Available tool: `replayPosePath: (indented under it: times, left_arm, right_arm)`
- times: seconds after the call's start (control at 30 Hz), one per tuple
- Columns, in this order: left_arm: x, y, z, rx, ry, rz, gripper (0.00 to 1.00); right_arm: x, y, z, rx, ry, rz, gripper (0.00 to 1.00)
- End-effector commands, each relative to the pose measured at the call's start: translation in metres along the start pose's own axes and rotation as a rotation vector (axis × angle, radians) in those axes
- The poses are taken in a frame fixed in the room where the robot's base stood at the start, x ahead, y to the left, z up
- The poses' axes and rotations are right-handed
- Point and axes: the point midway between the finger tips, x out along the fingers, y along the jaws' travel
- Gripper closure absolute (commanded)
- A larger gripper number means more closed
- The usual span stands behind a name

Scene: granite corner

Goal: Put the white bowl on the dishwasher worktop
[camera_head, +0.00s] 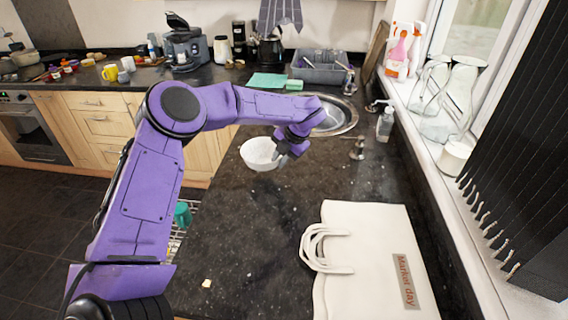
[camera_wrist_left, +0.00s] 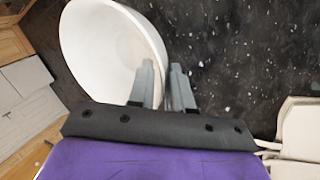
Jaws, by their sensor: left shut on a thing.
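The white bowl (camera_head: 259,154) is upright at the dark speckled worktop (camera_head: 240,220), near its left edge and short of the sink. My left gripper (camera_head: 284,158) is at the bowl's right side, shut on its rim. In the left wrist view the bowl (camera_wrist_left: 105,45) fills the upper left, and the two grey fingers of my left gripper (camera_wrist_left: 163,82) pinch its wall. I cannot tell whether the bowl's base touches the worktop. My right gripper is in neither view.
A white shopping bag (camera_head: 375,250) lies on the worktop at the front right. Beyond the bowl are the sink (camera_head: 335,118), a tap, a soap bottle (camera_head: 385,124) and a dish rack (camera_head: 318,68). A green cup (camera_head: 182,214) shows below the worktop's left edge. The middle of the worktop is clear.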

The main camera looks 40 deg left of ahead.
Motion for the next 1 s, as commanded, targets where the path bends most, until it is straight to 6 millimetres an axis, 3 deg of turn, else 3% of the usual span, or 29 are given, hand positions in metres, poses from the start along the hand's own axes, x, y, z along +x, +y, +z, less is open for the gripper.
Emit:
replayPosePath:
  times: [0.13,0.3,0.63,0.67,0.73,1.0]
  left_arm:
    - [0.010,-0.011,0.013,0.003,0.001,0.001,1.00]
    - [0.033,-0.021,0.013,0.003,0.000,0.000,1.00]
    - [0.041,-0.024,0.014,0.001,-0.002,0.000,1.00]
    - [0.041,-0.025,0.013,0.001,-0.002,0.000,0.78]
    - [0.040,-0.024,0.013,0.002,-0.002,0.000,0.55]
    - [0.039,-0.024,0.013,0.002,-0.001,0.000,0.55]
  right_arm:
    - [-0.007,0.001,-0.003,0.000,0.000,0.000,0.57]
    - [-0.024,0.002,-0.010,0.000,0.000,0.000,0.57]
    - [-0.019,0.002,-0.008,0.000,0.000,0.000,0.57]
    - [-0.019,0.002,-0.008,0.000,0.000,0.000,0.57]
    - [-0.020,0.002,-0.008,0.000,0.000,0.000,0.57]
    - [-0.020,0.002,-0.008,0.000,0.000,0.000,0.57]
